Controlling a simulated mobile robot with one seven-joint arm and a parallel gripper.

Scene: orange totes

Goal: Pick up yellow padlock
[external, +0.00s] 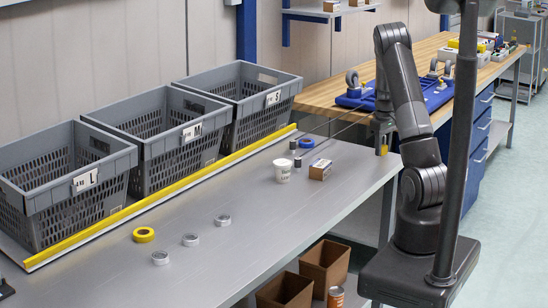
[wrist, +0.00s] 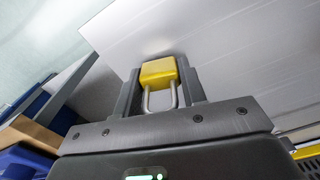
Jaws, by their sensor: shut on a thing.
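The yellow padlock (wrist: 158,72) sits between the two fingers of my gripper (wrist: 160,85) in the wrist view. Its yellow body is toward the fingertips and its grey shackle points back toward the palm. My gripper is shut on it. In the external view my gripper (external: 382,135) hangs fingers down near the back right end of the grey table. A small yellow part of the padlock (external: 384,150) shows at the fingertips; the rest is hidden by the fingers.
The grey table (external: 235,215) holds a white cup (external: 282,170), a small brown box (external: 320,170), a blue tape roll (external: 306,143) and a yellow tape roll (external: 144,235). Grey crates marked L (external: 62,200), M (external: 165,145) and S (external: 250,100) line the back. A wooden workbench (external: 325,92) stands beyond.

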